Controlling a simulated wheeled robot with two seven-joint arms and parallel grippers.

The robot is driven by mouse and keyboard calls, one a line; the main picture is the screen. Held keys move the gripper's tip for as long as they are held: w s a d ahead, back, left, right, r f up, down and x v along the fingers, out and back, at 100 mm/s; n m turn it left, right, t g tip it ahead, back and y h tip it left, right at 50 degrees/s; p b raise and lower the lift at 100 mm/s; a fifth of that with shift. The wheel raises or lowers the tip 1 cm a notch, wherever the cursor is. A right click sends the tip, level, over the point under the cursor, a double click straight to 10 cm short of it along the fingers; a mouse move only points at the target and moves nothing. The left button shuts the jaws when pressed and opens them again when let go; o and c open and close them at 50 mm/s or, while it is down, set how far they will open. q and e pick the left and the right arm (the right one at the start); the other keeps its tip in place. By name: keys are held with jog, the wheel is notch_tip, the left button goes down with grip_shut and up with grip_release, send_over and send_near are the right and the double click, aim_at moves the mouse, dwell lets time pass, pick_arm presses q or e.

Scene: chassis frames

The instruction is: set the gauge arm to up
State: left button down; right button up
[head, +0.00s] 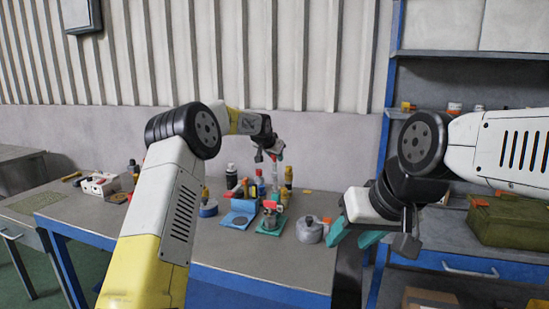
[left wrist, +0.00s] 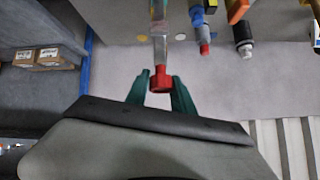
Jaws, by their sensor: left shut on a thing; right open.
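The gauge (head: 271,219) stands on a green base plate on the workbench, in the middle of the head view. Its thin, pale arm (left wrist: 159,35) ends in a red tip (left wrist: 161,82), clear in the left wrist view. My left gripper (head: 268,156) is above the gauge, its green fingers shut on the red tip; the fingers also show in the left wrist view (left wrist: 160,88). In the head view the arm looks about upright, partly lost among bottles behind. My right gripper (head: 355,237) is open and empty, to the right of the gauge, near the bench's right edge.
A blue tray (head: 237,219) with a dark disc lies left of the gauge. A grey round canister (head: 310,231) stands to its right. Several bottles, including a black one (head: 231,177), stand behind. A white box (head: 100,184) is at the left. The bench front is clear.

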pick_arm(q)
jog(key=shift+w, duration=0.3)
jog(key=c, duration=1.1)
grip_release()
jog(key=shift+f, duration=0.1)
jog(key=shift+c, duration=0.2)
jog(key=v, duration=0.8)
jog(key=shift+w, duration=0.1)
